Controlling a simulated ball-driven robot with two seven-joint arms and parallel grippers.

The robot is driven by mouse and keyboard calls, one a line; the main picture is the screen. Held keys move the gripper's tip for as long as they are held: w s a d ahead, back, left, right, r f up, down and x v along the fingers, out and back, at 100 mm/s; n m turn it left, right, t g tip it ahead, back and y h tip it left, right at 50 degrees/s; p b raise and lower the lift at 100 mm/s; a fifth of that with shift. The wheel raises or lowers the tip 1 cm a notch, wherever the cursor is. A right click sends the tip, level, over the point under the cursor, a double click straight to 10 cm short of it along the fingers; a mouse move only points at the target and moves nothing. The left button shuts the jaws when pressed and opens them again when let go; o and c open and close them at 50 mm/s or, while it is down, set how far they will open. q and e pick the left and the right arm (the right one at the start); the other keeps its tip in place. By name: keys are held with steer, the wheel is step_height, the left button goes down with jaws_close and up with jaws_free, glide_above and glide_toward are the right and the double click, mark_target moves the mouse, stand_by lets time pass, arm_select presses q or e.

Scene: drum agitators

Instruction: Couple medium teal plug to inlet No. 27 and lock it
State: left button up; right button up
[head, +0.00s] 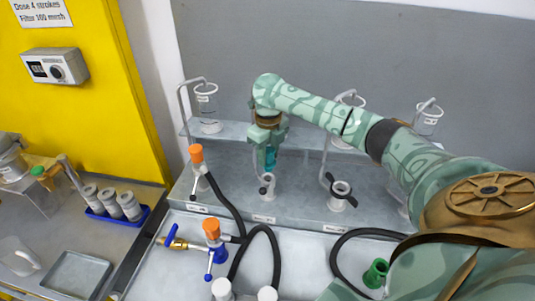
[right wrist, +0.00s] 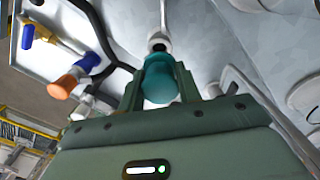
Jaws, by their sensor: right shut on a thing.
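My right gripper (head: 267,149) reaches in from the right, points down and is shut on the medium teal plug (head: 270,158). The plug is held roughly upright just above the middle white inlet (head: 268,188), which has a small side lever. Whether the plug touches the inlet cannot be told. In the right wrist view the teal plug (right wrist: 160,82) sits between both fingers, with the inlet's dark mouth (right wrist: 159,45) close beyond its far end. The label plates below the inlets are too small to read. My left gripper is not in view.
An orange-capped coupling (head: 196,153) with a black hose stands on the left inlet. A second orange-capped fitting (head: 211,229), a green plug (head: 376,273) and hoses lie in front.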

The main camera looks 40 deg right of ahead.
steer(key=shift+f+b, duration=0.75)
steer(key=shift+f, duration=0.2)
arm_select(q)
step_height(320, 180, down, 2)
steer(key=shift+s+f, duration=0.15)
arm_select(e)
steer(key=shift+r, duration=0.1)
arm_select(q)
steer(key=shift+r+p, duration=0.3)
steer(key=shift+p, duration=0.05)
arm_select(e)
steer(key=shift+f, duration=0.3)
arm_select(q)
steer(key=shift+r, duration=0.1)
arm_select(e)
steer(key=shift+f+p, duration=0.1)
steer(key=shift+p, duration=0.35)
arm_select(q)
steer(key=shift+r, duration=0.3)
